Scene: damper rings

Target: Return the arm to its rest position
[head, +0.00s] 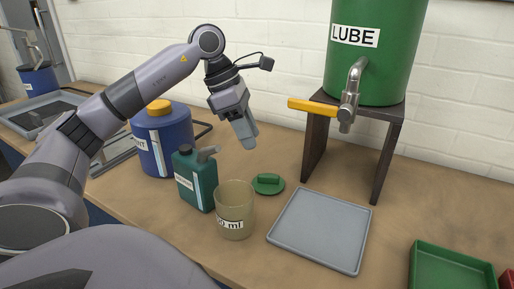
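My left arm (120,95) comes in from the left and bends over at its wrist. My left gripper (246,138) points down in the air above the bench, behind the beaker and the teal bottle. Its fingers overlap from this angle, so I cannot tell if they are open or shut. I see nothing held in it. My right gripper is not in view.
On the bench are a blue drum (178,140), a teal bottle (198,185), a labelled beaker (235,208), a green lid (268,184), an empty grey tray (320,232) and a green bin (450,275). A LUBE tank (400,50) stands on a dark stand (388,150), its tap facing forward.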

